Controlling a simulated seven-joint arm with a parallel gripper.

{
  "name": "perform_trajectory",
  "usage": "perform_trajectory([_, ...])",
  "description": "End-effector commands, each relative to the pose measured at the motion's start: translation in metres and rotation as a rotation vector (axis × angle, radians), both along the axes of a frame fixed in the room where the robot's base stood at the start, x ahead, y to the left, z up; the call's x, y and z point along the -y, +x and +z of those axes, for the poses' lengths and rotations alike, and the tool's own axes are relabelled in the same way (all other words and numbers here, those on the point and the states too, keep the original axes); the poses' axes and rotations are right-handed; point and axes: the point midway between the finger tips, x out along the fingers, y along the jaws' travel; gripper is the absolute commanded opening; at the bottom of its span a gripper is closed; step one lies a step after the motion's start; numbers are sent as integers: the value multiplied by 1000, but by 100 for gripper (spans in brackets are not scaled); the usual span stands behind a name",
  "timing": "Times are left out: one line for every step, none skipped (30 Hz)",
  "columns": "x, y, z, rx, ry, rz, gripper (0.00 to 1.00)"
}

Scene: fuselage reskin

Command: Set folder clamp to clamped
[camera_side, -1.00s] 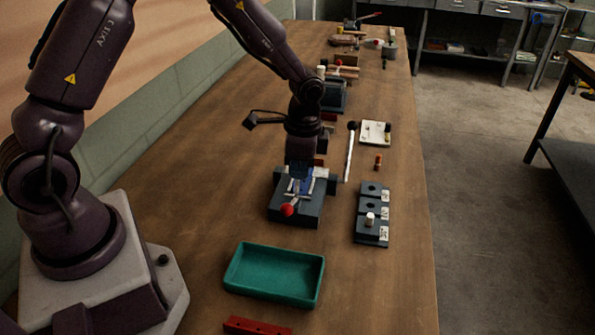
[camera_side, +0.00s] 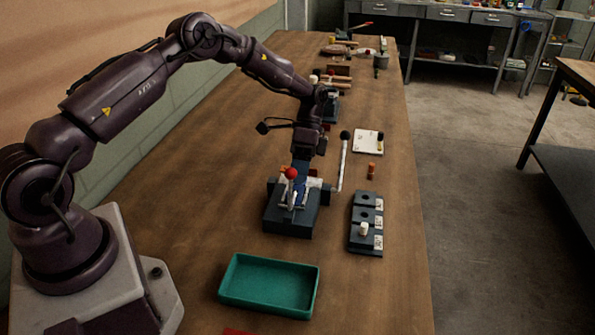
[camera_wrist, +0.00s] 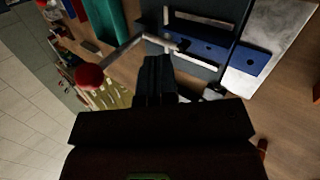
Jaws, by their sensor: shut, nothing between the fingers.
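The folder clamp (camera_side: 290,218) is a dark block fixture on the bench, with a lever ending in a red ball knob (camera_side: 291,173). The lever stands raised in the side view, with the knob above the block. My gripper (camera_wrist: 157,62) is shut and empty in the wrist view, its dark fingers together. The red knob (camera_wrist: 90,77) is left of the fingers there, and its metal lever runs up right to the fixture. A blue strip (camera_wrist: 205,47) with holes lies in the fixture. In the side view my fingertips are largely hidden behind the lever; contact cannot be told.
A teal tray (camera_side: 268,284) stands in front of the fixture. A dark block with holes and a white peg (camera_side: 364,229) is to the right. A white rod with a black ball (camera_side: 343,160) rises close beside the fixture. Bare bench lies left of the fixture.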

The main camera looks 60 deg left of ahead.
Motion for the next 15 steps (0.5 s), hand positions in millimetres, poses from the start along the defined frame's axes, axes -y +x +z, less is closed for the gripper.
perform_trajectory([-1, 1, -3, 0, 0, 0, 0])
perform_trajectory([-1, 2, -4, -1, 0, -1, 0])
perform_trajectory([-2, 2, -5, -1, 0, -1, 0])
perform_trajectory([-2, 3, -6, 0, 1, -1, 0])
perform_trajectory([-3, 3, -7, 0, 1, -1, 0])
perform_trajectory([-3, 4, -8, 0, 1, -1, 0])
perform_trajectory([-4, 4, -8, 0, 1, -1, 0])
perform_trajectory([-4, 4, -9, 0, 1, -1, 0])
perform_trajectory([-4, 4, -10, 0, 1, -1, 0])
perform_trajectory([-4, 4, -10, 0, 1, -1, 0])
perform_trajectory([-4, 4, -11, 0, 1, -1, 0])
perform_trajectory([-5, 5, -11, -1, 2, -1, 0])
perform_trajectory([-5, 5, -11, 0, 1, -1, 0])
perform_trajectory([-5, 5, -12, 0, 1, -1, 0])
perform_trajectory([-5, 5, -12, 1, 2, -1, 0])
